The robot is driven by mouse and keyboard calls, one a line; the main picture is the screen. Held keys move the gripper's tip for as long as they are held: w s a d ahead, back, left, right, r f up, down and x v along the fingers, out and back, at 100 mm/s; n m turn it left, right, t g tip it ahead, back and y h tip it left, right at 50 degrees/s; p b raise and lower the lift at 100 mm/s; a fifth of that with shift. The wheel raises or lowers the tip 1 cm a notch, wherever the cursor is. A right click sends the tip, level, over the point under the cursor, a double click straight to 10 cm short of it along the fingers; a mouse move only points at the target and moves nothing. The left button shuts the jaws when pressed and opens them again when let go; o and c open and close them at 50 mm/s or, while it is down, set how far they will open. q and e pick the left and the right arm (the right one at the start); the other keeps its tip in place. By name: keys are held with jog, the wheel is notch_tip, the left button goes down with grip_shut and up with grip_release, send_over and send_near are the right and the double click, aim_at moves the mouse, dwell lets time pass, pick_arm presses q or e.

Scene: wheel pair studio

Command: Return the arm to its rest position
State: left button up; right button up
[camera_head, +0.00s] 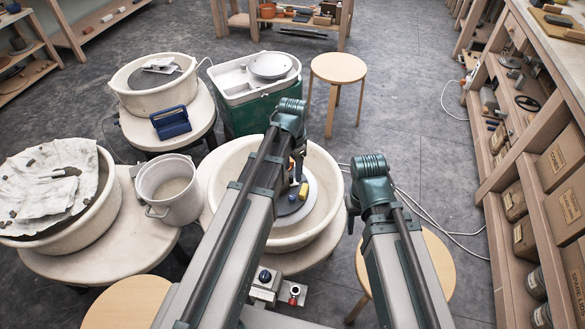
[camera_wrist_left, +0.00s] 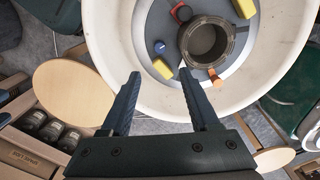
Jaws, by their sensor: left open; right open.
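My left gripper (camera_wrist_left: 158,88) is open and empty in the left wrist view, its two dark fingers apart. Its fingertips point toward the rim of a large cream basin (camera_wrist_left: 115,60). In the basin is a grey wheel disc (camera_wrist_left: 188,72) with a dark round pot (camera_wrist_left: 206,42) on it. Yellow, red and orange pieces sit around the pot. In the head view my left arm (camera_head: 245,190) reaches over the basin (camera_head: 222,165) and hides part of it. My right arm (camera_head: 385,210) shows, but its gripper is out of sight.
A stool (camera_head: 338,68) stands beyond the basin, and another (camera_head: 436,262) is partly behind my right arm. A white bucket (camera_head: 168,190) and a cloth-covered basin (camera_head: 95,215) are left. A green tub (camera_head: 262,120) stands behind. Shelves (camera_head: 525,190) line the right; cables cross the floor.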

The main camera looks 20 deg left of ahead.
pick_arm(q)
jog(key=s+d+n+y, duration=0.1)
jog(key=s+d+n, duration=0.1)
jog(key=s+d, duration=0.45)
jog(key=s+d+n, duration=0.2)
jog(key=s+d, duration=0.2)
jog(key=s, duration=0.5)
notch_tip(320, 180, up, 12)
jog(key=w+p, duration=0.1)
jog(key=p, duration=1.1)
jog(key=shift+a+r, duration=0.15)
jog(key=shift+r, duration=0.1)
